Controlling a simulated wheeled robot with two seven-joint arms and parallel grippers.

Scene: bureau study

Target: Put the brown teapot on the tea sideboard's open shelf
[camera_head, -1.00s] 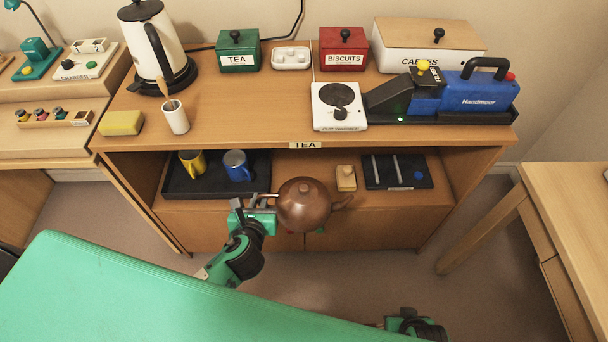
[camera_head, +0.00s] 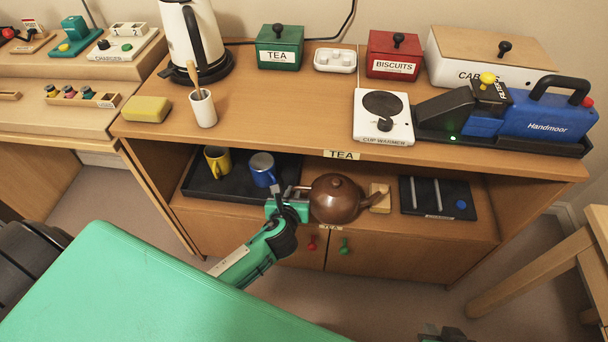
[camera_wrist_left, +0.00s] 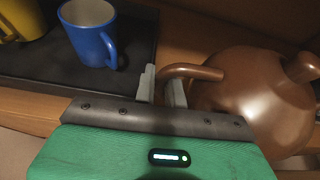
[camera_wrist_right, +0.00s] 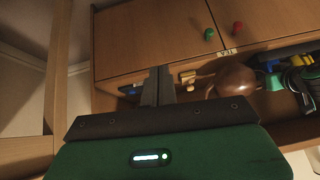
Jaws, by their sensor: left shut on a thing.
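The brown teapot (camera_head: 336,203) is upright at the front of the tea sideboard's open shelf (camera_head: 388,224). Its lower part overlaps the shelf's front edge in the head view; I cannot tell whether its base touches the board. My left gripper (camera_head: 297,191) is shut on the teapot's handle, which shows between the fingers in the left wrist view (camera_wrist_left: 190,72). The spout points right, towards a small wooden block (camera_head: 380,198). My right gripper (camera_wrist_right: 158,86) is shut and empty, low in front of the sideboard; its fingers are out of the head view.
Left on the shelf, a black tray (camera_head: 205,188) holds a yellow mug (camera_head: 217,160) and a blue mug (camera_head: 262,170). Right, a dark rack (camera_head: 437,198) lies on the shelf. The sideboard top (camera_head: 290,100) overhangs the shelf. Red (camera_head: 312,243) and green (camera_head: 345,247) knobs sit below.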

